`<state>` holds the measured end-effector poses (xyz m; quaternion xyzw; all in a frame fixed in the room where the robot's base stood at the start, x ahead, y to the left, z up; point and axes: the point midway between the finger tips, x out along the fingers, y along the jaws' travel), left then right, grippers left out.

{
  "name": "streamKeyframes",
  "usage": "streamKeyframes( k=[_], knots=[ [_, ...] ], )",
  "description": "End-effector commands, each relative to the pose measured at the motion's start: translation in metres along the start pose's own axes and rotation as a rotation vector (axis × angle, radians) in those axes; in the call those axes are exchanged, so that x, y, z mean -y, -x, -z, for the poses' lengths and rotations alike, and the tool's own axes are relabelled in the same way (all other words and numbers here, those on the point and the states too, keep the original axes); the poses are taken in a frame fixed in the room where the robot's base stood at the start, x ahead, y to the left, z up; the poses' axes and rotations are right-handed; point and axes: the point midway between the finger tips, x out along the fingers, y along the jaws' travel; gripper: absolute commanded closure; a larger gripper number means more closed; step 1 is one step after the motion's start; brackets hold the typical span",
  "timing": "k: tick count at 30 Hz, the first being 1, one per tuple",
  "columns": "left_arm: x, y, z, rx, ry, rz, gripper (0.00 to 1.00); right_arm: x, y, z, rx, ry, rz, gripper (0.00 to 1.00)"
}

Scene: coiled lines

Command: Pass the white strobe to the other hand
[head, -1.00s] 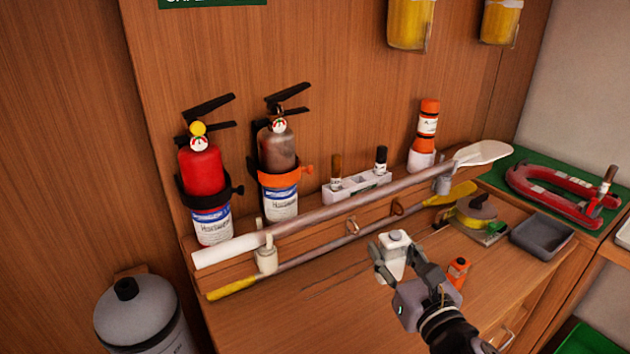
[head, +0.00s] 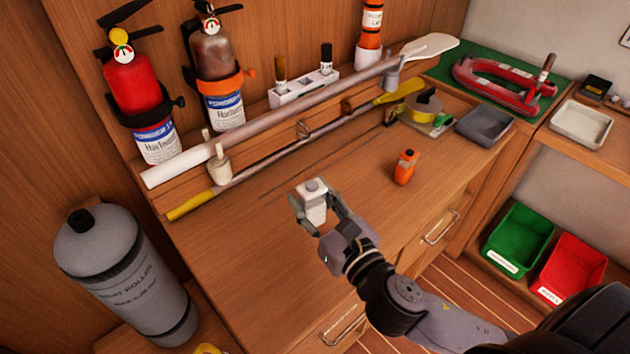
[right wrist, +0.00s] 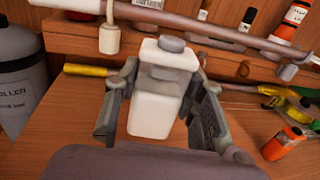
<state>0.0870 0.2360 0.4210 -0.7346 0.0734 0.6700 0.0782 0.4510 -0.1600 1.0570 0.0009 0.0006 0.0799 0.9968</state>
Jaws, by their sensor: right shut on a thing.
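The white strobe (head: 313,204) is a small white block with a grey cap. My right gripper (head: 315,212) is shut on it and holds it upright over the wooden counter. In the right wrist view the strobe (right wrist: 160,95) sits between the two fingers of the right gripper (right wrist: 158,110), its cap pointing up and away. My left gripper is not in view.
An orange strobe-like unit (head: 405,167) stands on the counter (head: 260,235) to the right. A long oar (head: 270,125) and a yellow-ended pole (head: 190,207) lie along the back rack. A grey cylinder (head: 125,270) stands at left. The counter's front left is clear.

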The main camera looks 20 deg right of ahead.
Motion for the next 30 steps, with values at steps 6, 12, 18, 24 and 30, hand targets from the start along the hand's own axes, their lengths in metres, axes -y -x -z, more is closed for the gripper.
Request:
streamKeyframes(
  k=[6, 12, 18, 24, 30],
  knots=[
    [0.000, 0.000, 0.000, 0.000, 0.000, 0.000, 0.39, -0.054, 0.007, -0.032, 0.008, 0.009, -0.286, 0.94],
    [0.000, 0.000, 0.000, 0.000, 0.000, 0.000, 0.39, -0.087, 0.011, -0.047, 0.004, 0.005, -0.455, 0.94],
    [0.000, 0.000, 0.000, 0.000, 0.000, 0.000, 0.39, -0.100, 0.013, -0.053, 0.003, 0.001, -0.524, 0.94],
    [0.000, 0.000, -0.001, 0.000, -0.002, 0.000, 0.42, -0.104, 0.014, -0.054, 0.000, -0.001, -0.544, 0.94],
    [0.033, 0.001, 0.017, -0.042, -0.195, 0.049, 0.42, -0.104, 0.014, -0.054, 0.000, -0.002, -0.543, 0.94]
  ],
)
